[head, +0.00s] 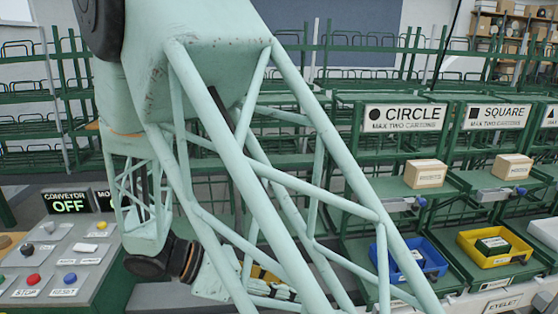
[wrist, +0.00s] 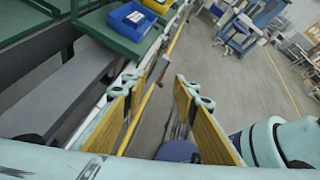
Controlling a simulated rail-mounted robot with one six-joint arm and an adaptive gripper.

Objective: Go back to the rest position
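My mint-green truss arm crosses the middle of the head view from top left to bottom right and hides much of the rack behind it. My gripper (wrist: 160,88) shows in the wrist view with its two yellow finger pads apart and nothing between them. In the head view my gripper (head: 262,280) is low in the middle, partly hidden behind my arm's struts. In the wrist view the gap between the fingers faces the floor and a rail edge, with the rack shelves to the upper left.
A control panel (head: 62,255) with coloured buttons and a "CONVEYOR OFF" display (head: 69,202) stands at left. On the green rack at right are cartons (head: 425,174), a blue bin (head: 425,258) and a yellow bin (head: 495,246). Open floor (wrist: 225,100) lies right in the wrist view.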

